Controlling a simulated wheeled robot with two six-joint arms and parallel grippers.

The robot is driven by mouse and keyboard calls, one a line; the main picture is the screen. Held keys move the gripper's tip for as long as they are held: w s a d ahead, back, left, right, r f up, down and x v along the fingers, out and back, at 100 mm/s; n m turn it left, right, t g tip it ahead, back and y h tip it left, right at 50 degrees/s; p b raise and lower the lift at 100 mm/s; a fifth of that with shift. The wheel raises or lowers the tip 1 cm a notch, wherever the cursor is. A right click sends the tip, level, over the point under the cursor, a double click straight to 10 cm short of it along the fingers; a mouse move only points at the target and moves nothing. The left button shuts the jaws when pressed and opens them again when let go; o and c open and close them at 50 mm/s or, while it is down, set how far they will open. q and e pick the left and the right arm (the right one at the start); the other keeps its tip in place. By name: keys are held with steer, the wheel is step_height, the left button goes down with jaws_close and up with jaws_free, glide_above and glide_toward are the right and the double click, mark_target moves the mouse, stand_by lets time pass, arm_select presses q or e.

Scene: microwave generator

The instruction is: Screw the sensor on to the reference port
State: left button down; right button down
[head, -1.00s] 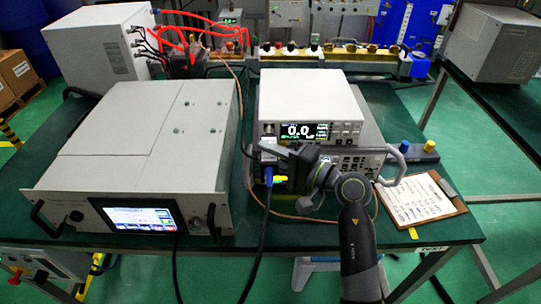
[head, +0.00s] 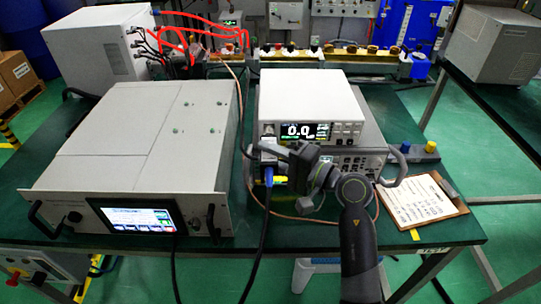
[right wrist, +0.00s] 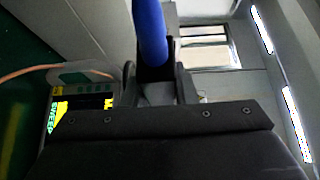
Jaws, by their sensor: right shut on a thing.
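The sensor (head: 268,149) is a small grey body with a blue boot and a dark cable hanging down, at the left of the stacked instruments. My right gripper (head: 284,155) is shut on it, reaching in from the right. In the right wrist view the blue cable part (right wrist: 150,32) rises between the fingers (right wrist: 158,90); most of the sensor body is hidden. The power meter (head: 312,108) on top reads 0.0. The sensor is close to the lower left of its front; the reference port and any contact with it cannot be made out. My left gripper is not in view.
A large grey rack unit (head: 140,145) with a lit screen stands at the left. A second instrument (head: 362,160) lies under the meter. A clipboard (head: 425,202) lies at the right front. A thin copper-coloured cable (head: 300,219) loops along the front of the table.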

steer(key=shift+b, duration=0.35)
stand_by(0.6)
steer(key=shift+w+b, duration=0.4)
steer(key=shift+w, duration=0.15)
stand_by(0.4)
steer(key=c, duration=1.1)
jaws_free()
steer(key=shift+s+d+f, duration=0.1)
steer(key=shift+s+d, duration=0.15)
steer(key=shift+d, duration=0.2)
steer(key=b+v, duration=0.4)
steer(key=v, duration=1.2)
steer(key=shift+s+d, duration=0.1)
steer(key=shift+d, duration=0.1)
